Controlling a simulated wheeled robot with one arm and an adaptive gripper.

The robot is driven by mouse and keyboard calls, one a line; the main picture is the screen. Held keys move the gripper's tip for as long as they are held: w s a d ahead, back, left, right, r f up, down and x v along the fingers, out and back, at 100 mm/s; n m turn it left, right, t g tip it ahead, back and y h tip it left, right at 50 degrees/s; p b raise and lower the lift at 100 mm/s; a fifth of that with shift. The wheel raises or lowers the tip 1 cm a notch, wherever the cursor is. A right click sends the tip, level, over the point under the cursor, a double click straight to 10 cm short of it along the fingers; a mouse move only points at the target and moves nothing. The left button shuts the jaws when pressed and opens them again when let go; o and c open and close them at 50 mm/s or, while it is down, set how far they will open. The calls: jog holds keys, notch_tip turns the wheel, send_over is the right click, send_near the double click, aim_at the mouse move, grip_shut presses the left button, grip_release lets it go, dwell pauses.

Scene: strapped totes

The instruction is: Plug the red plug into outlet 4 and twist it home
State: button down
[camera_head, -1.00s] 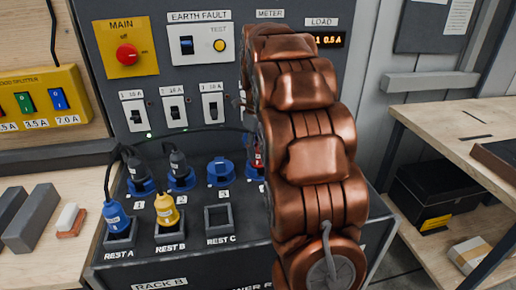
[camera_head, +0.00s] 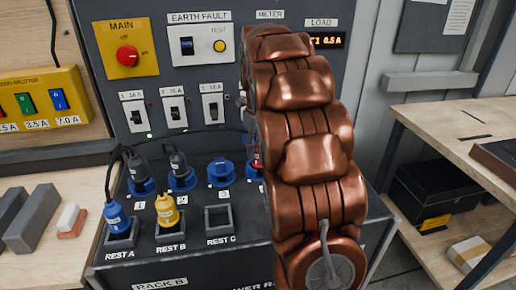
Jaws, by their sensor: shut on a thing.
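A sliver of the red plug (camera_head: 256,152) shows at the left edge of my copper arm, just above the blue rim of outlet 4 (camera_head: 254,171). Most of both is hidden behind the arm, so I cannot tell how deep the plug sits or how it is turned. My gripper is hidden behind the arm too. Outlet 3 (camera_head: 221,172) is blue and empty. Black plugs stand in outlet 1 (camera_head: 142,187) and outlet 2 (camera_head: 182,179).
A blue plug (camera_head: 116,216) stands in rest A and a yellow plug (camera_head: 167,210) in rest B. Rest C (camera_head: 219,219) is empty. Breakers (camera_head: 174,109) and a red main knob (camera_head: 127,55) are on the panel behind. A wooden bench (camera_head: 470,150) stands at right.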

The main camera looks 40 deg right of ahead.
jog(key=shift+s+f+m, duration=0.1)
jog(key=shift+m, duration=0.2)
jog(key=c, duration=0.5)
grip_release()
jog(key=shift+d, duration=0.1)
jog(key=shift+c, duration=0.2)
jog(key=shift+r, duration=0.2)
jog(key=shift+r, duration=0.3)
notch_tip(320, 180, up, 10)
jog(key=shift+f, duration=0.15)
jog(key=shift+r, duration=0.75)
